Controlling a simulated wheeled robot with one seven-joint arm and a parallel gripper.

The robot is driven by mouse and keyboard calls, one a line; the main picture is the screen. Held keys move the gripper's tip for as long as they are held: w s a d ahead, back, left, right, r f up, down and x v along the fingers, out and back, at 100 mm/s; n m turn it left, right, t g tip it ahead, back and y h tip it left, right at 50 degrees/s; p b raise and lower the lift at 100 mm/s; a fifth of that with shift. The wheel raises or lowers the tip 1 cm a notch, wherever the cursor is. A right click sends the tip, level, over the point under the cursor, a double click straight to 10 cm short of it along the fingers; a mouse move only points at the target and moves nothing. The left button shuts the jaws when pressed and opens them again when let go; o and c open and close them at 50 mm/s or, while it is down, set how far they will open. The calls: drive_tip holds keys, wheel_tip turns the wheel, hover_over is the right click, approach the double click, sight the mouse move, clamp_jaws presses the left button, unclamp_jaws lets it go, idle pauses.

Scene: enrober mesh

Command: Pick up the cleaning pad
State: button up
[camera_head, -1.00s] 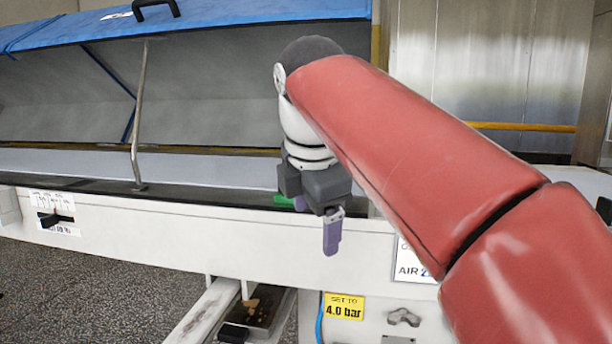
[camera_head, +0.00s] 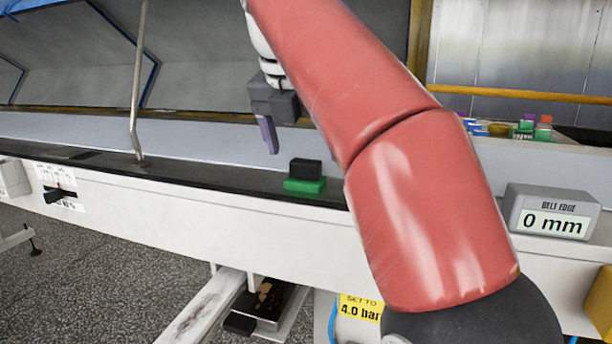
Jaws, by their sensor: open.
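The cleaning pad (camera_head: 304,177) appears to be the small block with a green base and a black top. It rests on the dark ledge along the front of the machine, near the middle of the picture. My gripper (camera_head: 268,135) is above the ledge, up and to the left of the pad, and apart from it. One purple finger shows pointing down; the other finger is hidden. Nothing shows in the gripper.
A thin metal stay (camera_head: 136,85) stands on the ledge to the left. A grey box reading 0 mm (camera_head: 551,213) is at the right. Several small coloured objects (camera_head: 525,128) lie at the back right. A black-handled slider (camera_head: 60,195) is on the front panel.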

sight(305, 161)
drive_tip(key=x, duration=0.5)
drive_tip(key=shift+s+a+f+b, duration=0.1)
drive_tip(key=shift+s+f+b, duration=0.05)
drive_tip(key=shift+b, duration=0.25)
drive_tip(key=c, duration=1.1)
